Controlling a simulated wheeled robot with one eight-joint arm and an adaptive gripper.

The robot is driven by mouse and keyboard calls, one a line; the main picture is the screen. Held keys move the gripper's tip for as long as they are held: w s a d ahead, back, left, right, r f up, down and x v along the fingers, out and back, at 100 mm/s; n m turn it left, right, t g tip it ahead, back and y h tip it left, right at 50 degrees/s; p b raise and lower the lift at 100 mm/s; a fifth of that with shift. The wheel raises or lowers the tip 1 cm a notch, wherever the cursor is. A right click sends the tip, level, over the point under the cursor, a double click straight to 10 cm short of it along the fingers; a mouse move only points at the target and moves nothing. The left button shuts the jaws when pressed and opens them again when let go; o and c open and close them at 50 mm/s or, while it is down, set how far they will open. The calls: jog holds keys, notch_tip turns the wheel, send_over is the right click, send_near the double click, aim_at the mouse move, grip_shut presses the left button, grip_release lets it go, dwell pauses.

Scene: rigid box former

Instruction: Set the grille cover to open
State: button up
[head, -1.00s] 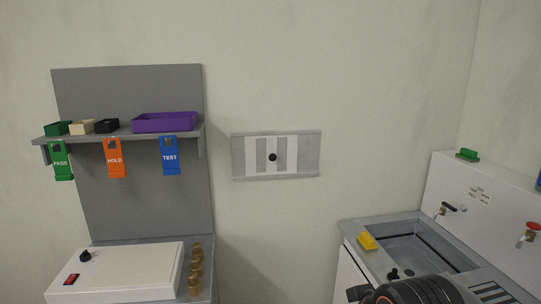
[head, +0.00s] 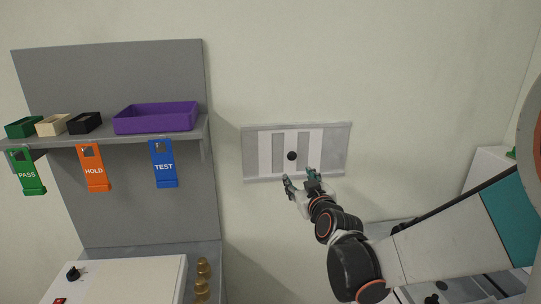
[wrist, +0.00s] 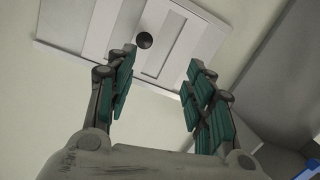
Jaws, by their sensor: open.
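The grille cover (head: 265,155) is a pale panel with grey vertical stripes in a grey frame on the wall, with a round black knob (head: 292,156) on it. In the wrist view the cover (wrist: 85,28) fills the top, and its knob (wrist: 144,40) shows beyond the fingers, between their tips. My gripper (head: 302,180) is open and empty, just below the knob in the head view. Its two green-padded fingers (wrist: 160,58) are spread apart in the wrist view. I see no contact with the knob. The gripper overlaps the frame's lower edge in the head view.
On the left, a grey shelf (head: 90,139) holds a purple tray (head: 155,117) and small boxes, with PASS, HOLD and TEST tags hanging below. A white-topped unit (head: 125,277) stands under it. A sink counter at right is mostly behind my arm. The wall around the cover is bare.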

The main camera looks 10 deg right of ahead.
aim_at(292, 157)
jog(key=shift+t+h, duration=0.6)
jog(key=shift+t, duration=0.2)
jog(key=w, duration=0.5)
jog(key=w+d, duration=0.1)
jog(key=w, duration=0.5)
jog(key=w+b, duration=0.1)
jog(key=w, duration=0.4)
jog(key=shift+w+d+f, duration=0.25)
jog(key=shift+w+f, duration=0.05)
grip_shut()
